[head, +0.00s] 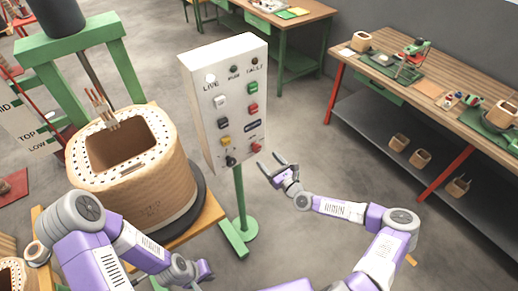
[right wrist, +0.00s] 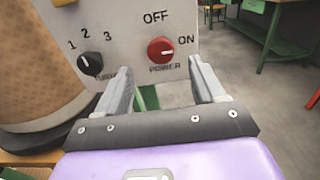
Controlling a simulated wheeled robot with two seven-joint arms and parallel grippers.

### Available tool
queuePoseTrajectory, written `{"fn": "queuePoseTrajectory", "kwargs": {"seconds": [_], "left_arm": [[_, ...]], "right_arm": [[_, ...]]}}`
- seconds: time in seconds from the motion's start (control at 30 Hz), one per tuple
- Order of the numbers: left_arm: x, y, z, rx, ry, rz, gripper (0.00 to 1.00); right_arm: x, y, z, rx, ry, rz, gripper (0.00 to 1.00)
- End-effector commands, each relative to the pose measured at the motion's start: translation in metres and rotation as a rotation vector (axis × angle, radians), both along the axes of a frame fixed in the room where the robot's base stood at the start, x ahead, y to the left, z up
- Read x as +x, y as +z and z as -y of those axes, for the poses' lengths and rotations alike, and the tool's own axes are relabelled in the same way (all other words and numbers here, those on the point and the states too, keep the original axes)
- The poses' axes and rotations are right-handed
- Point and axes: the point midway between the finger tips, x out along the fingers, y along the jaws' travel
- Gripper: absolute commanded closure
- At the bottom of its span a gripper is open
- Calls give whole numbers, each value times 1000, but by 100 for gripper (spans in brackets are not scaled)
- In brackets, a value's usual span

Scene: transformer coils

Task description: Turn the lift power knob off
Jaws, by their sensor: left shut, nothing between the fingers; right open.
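The white control panel (head: 235,105) stands on a green post. Its red power knob (head: 256,146) is at the lower right; in the right wrist view the knob (right wrist: 161,50) has OFF above it, ON to its right and a power label below. My right gripper (head: 276,167) is open and empty, just in front of and below the knob. In the right wrist view its fingers (right wrist: 160,85) are spread, with the knob beyond them, apart from both. My left arm shows at the lower left; its fingers do not show.
A black selector (right wrist: 90,65) marked 1, 2, 3 sits left of the red knob. A large coil (head: 135,185) stands on a wooden stand left of the panel. A workbench (head: 450,80) with parts is at right. Floor between panel and bench is clear.

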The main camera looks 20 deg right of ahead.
Motion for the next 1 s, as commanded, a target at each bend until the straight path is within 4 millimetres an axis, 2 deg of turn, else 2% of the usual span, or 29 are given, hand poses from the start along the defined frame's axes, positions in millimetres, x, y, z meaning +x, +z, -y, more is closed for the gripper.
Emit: {"fn": "queuePoseTrajectory", "kwargs": {"seconds": [0.3, 0.5, 0.87, 0.9, 1.0], "left_arm": [[0, 7, 0, 0, 0, 0, 100], [0, 9, 0, 0, 0, 0, 100], [0, 9, 0, 0, 0, 0, 100], [0, 9, 0, 0, 0, 0, 100], [0, 9, 0, 0, 0, 0, 100]], "right_arm": [[42, 2, -15, 6, -2, 1, 31], [63, 1, -22, 6, -2, 0, 31], [69, 0, -24, 6, -2, -1, 31], [69, 0, -24, 6, -2, -1, 33], [69, 0, -24, 6, -2, -1, 48]]}}
